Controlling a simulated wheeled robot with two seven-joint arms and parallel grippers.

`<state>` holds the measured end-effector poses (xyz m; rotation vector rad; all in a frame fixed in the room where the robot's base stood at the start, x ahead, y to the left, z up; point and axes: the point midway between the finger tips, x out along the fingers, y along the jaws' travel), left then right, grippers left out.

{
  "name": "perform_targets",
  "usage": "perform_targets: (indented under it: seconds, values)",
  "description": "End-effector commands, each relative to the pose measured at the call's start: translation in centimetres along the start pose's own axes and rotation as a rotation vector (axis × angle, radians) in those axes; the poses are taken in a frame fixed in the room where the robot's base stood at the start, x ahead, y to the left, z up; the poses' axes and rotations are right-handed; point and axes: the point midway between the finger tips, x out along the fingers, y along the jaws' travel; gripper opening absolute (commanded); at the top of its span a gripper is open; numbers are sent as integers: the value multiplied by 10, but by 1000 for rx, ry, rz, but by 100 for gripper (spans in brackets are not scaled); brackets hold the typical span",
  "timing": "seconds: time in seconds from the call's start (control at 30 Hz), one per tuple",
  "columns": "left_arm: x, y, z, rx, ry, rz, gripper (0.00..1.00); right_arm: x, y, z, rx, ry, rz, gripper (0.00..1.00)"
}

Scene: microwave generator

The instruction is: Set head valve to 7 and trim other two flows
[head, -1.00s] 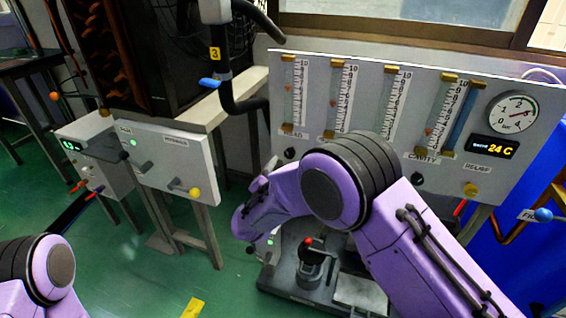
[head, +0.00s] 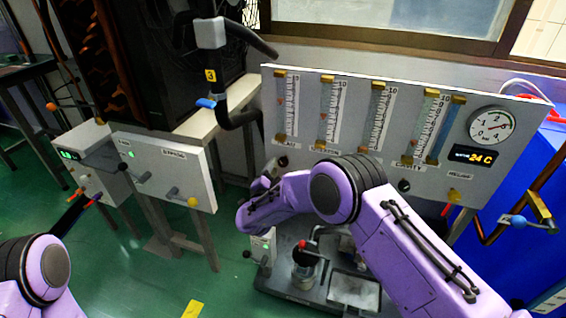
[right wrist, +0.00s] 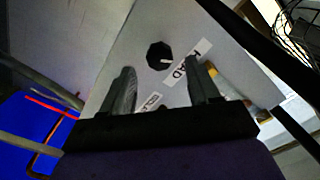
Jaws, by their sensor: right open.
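The flow panel (head: 350,155) stands at the right in the head view. It carries several upright flow tubes, with the left one (head: 284,105) above a label ending in "AD". A dark knob (head: 283,161) is below that tube. In the right wrist view, a black knob (right wrist: 159,55) with a white mark sits beside the HEAD label (right wrist: 187,64). My right gripper (right wrist: 162,68) is open, its fingers on either side of the knob in the picture; contact is not visible. My right arm hides other lower knobs, but the CAVITY knob (head: 404,186) shows.
A pressure gauge (head: 491,125) and a 24 C display (head: 474,155) are on the panel's right. A valve stand with a red knob (head: 304,246) is below my right arm. A box with handles (head: 165,172) stands left.

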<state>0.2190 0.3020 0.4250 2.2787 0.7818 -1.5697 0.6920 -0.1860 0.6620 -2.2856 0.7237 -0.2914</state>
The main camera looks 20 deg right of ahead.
Motion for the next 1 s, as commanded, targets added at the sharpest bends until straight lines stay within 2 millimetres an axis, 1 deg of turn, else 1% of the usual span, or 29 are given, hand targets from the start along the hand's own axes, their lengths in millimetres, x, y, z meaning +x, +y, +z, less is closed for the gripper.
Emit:
perform_targets:
  seconds: [0.03,0.1,0.23,0.37,0.57,0.6,0.67,0.7,0.73,0.77,0.8,1.0]
  values:
    - [3,0,1,0,0,0,61,12,2,1,2,3,3,61]
    - [4,0,2,0,0,0,61,26,2,1,1,2,3,61]
    - [6,1,3,0,0,0,61,44,1,1,1,1,2,61]
    - [7,1,3,0,0,0,61,52,0,0,0,1,1,61]
    - [6,1,3,0,0,0,61,52,0,0,-1,0,1,61]
    - [6,1,3,0,0,0,61,52,0,0,-1,0,1,54]
    - [6,1,3,0,0,0,61,52,0,0,-1,0,0,35]
    - [6,1,3,0,0,0,61,52,0,0,-1,0,1,22]
    - [6,1,3,0,0,0,61,52,0,0,-1,0,1,12]
    - [6,1,3,0,0,0,61,52,0,0,-1,0,1,6]
    - [6,1,3,0,0,0,61,52,0,0,-1,0,1,5]
    - [6,1,3,0,0,0,61,52,-1,-1,-24,1,0,5]
